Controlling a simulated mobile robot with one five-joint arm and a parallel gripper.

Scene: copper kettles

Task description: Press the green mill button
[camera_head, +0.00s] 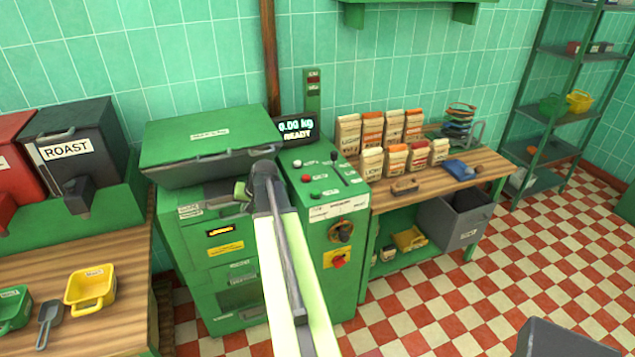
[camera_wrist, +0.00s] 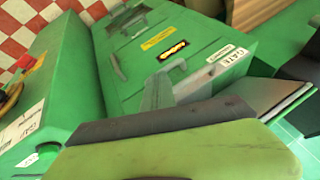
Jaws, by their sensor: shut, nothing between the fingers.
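A green control panel (camera_head: 325,178) on the mill's top shows in the head view. It carries a red button (camera_head: 305,179), a green button (camera_head: 316,194) nearer its front edge, and several small knobs and switches. Their labels are too small to read. My gripper (camera_head: 243,190) is shut and empty, left of the panel, over the front of the green machine (camera_head: 205,245). It is apart from the green button. In the wrist view my arm's light green part covers the lower area, and the panel shows only partly at the left.
A display (camera_head: 296,130) reads 0.00 kg READY. A red emergency-style knob (camera_head: 339,262) sits on the machine's front. A wooden bench (camera_head: 440,185) with several bags stands at right. A roaster bin (camera_head: 75,145) stands at left. The checkered floor at right is mostly clear.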

